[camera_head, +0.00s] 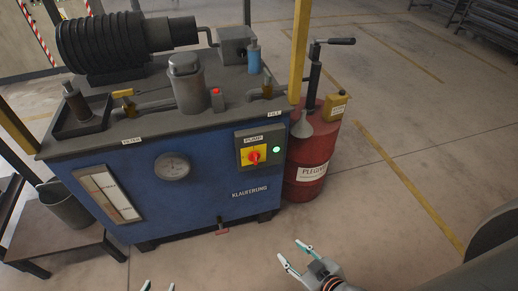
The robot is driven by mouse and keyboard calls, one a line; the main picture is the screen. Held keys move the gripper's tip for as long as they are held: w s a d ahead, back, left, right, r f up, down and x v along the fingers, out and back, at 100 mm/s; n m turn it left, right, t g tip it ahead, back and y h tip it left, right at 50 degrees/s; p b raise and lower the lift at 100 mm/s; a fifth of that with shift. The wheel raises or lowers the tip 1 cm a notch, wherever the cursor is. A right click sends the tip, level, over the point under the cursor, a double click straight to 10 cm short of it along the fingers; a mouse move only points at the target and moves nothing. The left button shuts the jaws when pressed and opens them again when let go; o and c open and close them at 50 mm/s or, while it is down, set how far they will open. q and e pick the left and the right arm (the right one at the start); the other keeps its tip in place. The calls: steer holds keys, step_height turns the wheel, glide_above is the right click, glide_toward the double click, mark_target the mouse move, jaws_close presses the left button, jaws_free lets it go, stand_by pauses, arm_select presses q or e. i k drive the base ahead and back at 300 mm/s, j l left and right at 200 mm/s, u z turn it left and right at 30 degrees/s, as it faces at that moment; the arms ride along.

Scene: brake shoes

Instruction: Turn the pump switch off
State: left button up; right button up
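The pump switch (254,156) is a red rotary knob on a yellow plate, on a grey box labelled PUMP at the upper right of the blue machine's front. A green light (276,149) glows beside the knob. My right gripper (291,255) is open and empty, below and to the right of the switch, well apart from it. My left gripper (159,286) shows only its two fingertips at the bottom edge, spread apart with nothing seen between them; the rest is out of frame.
The blue machine (195,208) carries a motor, tank and pipes on top. A red drum (309,165) with a hand pump stands close at its right. A low bench (55,232) with a bucket (64,205) is at the left. The floor in front and right is clear.

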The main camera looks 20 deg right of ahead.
mark_target(254, 156)
steer(key=k+l+z, duration=0.1)
steer(key=l+z, duration=0.25)
steer(key=k+l+z, duration=0.1)
steer(key=l+z, duration=0.6)
